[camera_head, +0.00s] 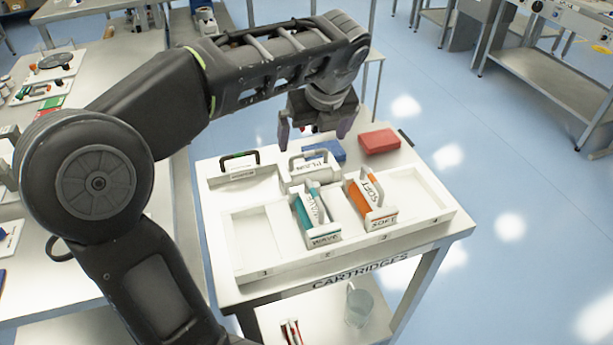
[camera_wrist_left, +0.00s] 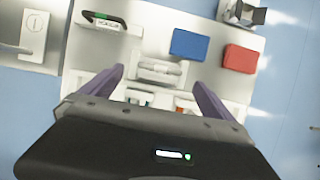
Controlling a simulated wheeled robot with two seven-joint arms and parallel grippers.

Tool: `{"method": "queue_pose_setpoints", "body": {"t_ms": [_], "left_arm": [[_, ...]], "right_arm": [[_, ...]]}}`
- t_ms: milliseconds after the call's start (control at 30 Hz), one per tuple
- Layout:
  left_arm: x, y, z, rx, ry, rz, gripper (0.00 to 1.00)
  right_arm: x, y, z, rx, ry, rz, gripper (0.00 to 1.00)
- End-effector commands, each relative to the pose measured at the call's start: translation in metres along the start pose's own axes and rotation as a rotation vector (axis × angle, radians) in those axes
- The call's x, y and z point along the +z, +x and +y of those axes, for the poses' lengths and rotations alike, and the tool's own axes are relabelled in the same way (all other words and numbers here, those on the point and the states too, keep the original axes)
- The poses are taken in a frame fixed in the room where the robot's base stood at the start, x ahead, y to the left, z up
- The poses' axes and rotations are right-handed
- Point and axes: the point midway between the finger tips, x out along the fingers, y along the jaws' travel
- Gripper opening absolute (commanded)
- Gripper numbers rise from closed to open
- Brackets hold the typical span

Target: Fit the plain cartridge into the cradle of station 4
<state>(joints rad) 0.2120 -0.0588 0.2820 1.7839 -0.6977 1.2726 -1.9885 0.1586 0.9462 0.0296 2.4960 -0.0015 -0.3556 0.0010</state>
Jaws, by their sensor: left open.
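The plain cartridge (camera_head: 313,168) is a white block with a grey handle and the word PLAIN on it. It stands on the cartridge table (camera_head: 226,292), behind the teal WAVE cartridge (camera_head: 316,220). My left gripper (camera_head: 316,130) is open, pointing down, above and behind the plain cartridge. In the left wrist view the plain cartridge (camera_wrist_left: 160,72) shows between and beyond the two purple fingers (camera_wrist_left: 158,85), not touching them as far as I can see. My right gripper is not in view.
An orange SOFT cartridge (camera_head: 371,203) stands right of the WAVE one. Blue (camera_head: 325,150) and red (camera_head: 379,141) boxes lie at the back. The slot marked 1 (camera_head: 252,238) is empty.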

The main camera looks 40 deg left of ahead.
Motion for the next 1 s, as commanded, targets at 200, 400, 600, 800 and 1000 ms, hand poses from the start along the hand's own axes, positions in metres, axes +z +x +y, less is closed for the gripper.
{"method": "queue_pose_setpoints", "body": {"t_ms": [200,400,600,800,1000], "left_arm": [[0.0,0.009,0.0,0.001,-0.003,0.002,1.0],[0.0,0.026,0.001,0.002,-0.005,0.002,1.0],[0.0,0.026,0.0,0.0,-0.005,0.001,1.0],[0.0,0.035,0.001,0.003,-0.005,0.003,1.0],[-0.001,0.065,0.0,0.004,-0.005,0.004,1.0]], "right_arm": [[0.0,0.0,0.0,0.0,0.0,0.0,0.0],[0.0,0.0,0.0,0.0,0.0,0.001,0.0],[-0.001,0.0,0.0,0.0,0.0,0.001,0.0],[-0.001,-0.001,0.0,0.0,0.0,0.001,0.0],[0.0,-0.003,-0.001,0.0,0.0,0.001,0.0]]}}
